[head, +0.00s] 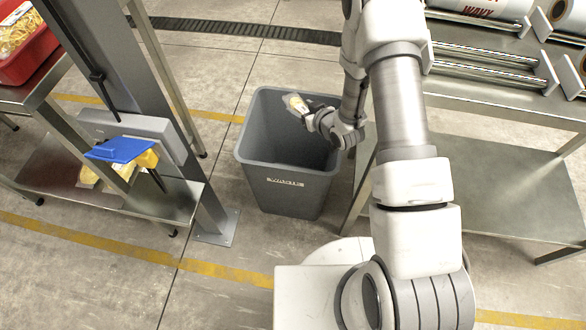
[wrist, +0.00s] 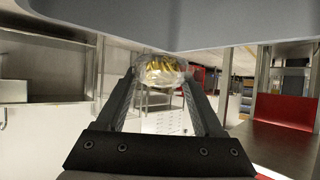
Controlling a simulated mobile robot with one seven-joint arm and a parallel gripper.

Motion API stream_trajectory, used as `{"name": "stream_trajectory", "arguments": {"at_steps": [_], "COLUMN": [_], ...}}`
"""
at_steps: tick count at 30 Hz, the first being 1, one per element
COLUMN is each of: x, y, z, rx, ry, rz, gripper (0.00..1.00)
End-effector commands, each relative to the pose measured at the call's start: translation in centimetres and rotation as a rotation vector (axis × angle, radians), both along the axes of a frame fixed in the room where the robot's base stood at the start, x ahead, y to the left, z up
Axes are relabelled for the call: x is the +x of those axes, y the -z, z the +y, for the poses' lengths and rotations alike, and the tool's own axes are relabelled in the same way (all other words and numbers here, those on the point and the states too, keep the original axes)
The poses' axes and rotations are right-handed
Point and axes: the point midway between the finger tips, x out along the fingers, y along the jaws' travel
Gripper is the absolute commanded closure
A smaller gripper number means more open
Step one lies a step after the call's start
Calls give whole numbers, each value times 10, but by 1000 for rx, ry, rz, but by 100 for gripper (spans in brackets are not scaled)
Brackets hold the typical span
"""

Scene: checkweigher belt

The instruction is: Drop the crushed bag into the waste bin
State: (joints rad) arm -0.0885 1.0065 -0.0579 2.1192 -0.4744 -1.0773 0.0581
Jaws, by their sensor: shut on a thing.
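The waste bin (head: 288,186) is a tall grey open-topped tub with a "WASTE" label, standing on the floor at the middle of the head view. My gripper (head: 304,109) shows in front of the bin's opening, towards its far right side. It is shut on the crushed bag (head: 294,102), a small clear packet with yellow contents. In the wrist view, the bag (wrist: 162,70) sits between the fingertips of my gripper (wrist: 162,82). I cannot tell exactly how high the bag is relative to the rim. The bin's floor shows no contents that I can make out.
A metal stand with a grey box and a blue scoop-like part (head: 121,149) is at left, with a red crate (head: 28,48) of yellow pieces above. A steel table (head: 500,190) with film rolls is at right. Yellow lines mark the floor.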

Motion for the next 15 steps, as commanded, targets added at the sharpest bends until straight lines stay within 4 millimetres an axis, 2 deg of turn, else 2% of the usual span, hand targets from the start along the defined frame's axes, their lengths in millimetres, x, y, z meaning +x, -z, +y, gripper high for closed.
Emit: {"name": "stream_trajectory", "arguments": {"at_steps": [1,3,12,13,15], "x": [0,0,1,1,0], "y": [9,13,15,15,15], "z": [0,0,0,0,0], "rx": [0,0,0,0,0], "ry": [0,0,0,0,0], "rz": [0,-1,-1,-1,-1], "gripper": [89,89,89,29,16]}}
